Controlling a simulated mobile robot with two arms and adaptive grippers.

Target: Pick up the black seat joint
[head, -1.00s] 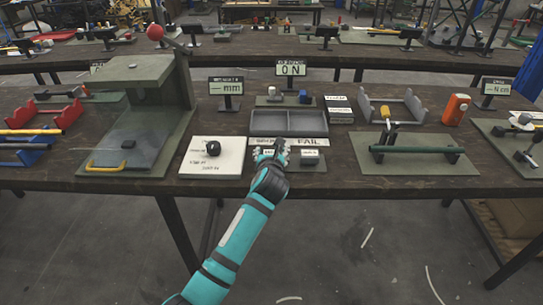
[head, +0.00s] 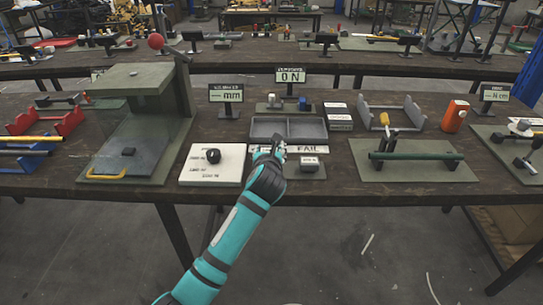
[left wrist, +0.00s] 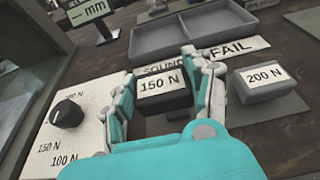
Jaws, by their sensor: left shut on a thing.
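My left gripper (head: 273,150) is shut on a small black block with a white "150 N" label. The block (left wrist: 163,103) sits between its fingers in the left wrist view. I take it for the black seat joint. The gripper hides most of it in the head view, and I cannot tell how far it is off the mat. A grey block labelled "200 N" (head: 309,164) stands to the right, and shows in the left wrist view (left wrist: 264,84). My right gripper is not in view.
A grey two-compartment tray (head: 289,138) lies just behind, with a "SOUND / FAIL" strip (left wrist: 225,52) before it. A white plate with a black knob (head: 212,155) is at left. A press (head: 150,105) stands further left. A green bar on a fixture (head: 415,155) is at right.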

